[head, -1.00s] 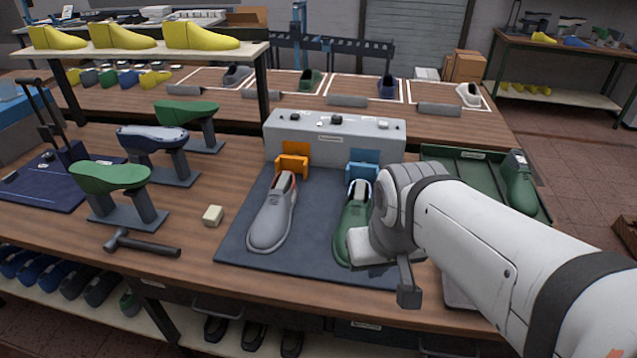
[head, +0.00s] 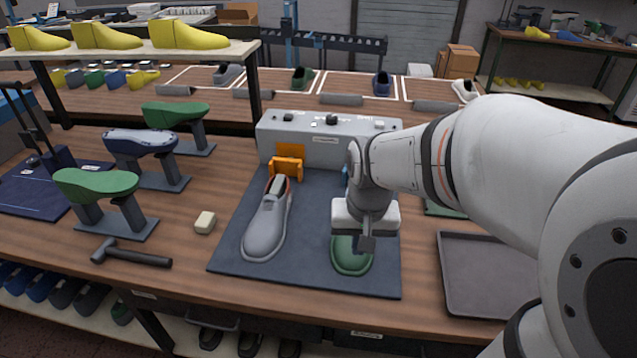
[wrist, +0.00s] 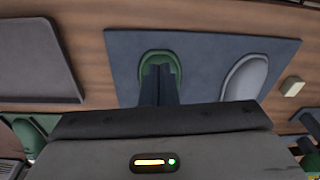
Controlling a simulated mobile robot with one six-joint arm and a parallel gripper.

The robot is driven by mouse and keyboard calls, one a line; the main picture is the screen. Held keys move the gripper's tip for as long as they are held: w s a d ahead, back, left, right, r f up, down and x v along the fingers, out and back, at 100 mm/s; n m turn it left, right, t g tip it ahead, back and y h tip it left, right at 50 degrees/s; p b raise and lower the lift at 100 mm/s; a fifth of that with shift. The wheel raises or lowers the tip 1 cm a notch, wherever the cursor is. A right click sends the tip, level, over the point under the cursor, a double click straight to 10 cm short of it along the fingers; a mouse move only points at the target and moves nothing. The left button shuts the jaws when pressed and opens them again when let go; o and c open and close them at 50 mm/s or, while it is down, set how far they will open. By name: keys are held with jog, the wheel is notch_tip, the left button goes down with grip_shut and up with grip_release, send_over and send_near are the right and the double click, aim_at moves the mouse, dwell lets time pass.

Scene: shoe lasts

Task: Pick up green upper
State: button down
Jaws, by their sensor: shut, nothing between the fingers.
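A green upper (head: 352,259) lies toe toward me on the dark blue mat (head: 305,275), right of a grey upper (head: 267,225). My gripper (head: 366,243) is over the green upper, pointing down, and hides its middle and heel. In the wrist view, the shut fingers (wrist: 158,75) overlap the green toe (wrist: 160,56), with nothing between them. I cannot tell whether the fingertips touch the upper. The grey upper also shows in the wrist view (wrist: 246,77).
A grey control box (head: 300,138) with an orange clamp (head: 287,162) stands behind the mat. A grey tray (head: 470,312) lies to the right. A hammer (head: 135,258), a cream block (head: 205,222) and green and blue shoe forms on stands are left. My arm covers the right side.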

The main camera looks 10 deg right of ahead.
aim_at(347, 256)
jog(key=shift+m+g, duration=0.6)
jog(key=shift+m, duration=0.1)
jog(key=w+f, duration=0.1)
jog(key=f, duration=0.4)
jog(key=w+f, duration=0.2)
jog(key=f, duration=0.2)
jog(key=w+a+f, duration=0.1)
jog(key=f, duration=0.4)
jog(key=shift+w+f, duration=0.15)
jog(key=shift+f, duration=0.2)
jog(key=w, duration=0.1)
jog(key=w+p, duration=0.1)
jog(key=w+d, duration=0.1)
jog(key=shift+f, duration=0.25)
jog(key=shift+w+d+p, duration=0.1)
jog(key=shift+w+p, duration=0.2)
jog(key=shift+w, duration=0.15)
jog(key=shift+w+d+b, duration=0.3)
jog(key=shift+w+b, duration=0.1)
jog(key=shift+w, duration=0.45)
jog(key=shift+s, duration=0.15)
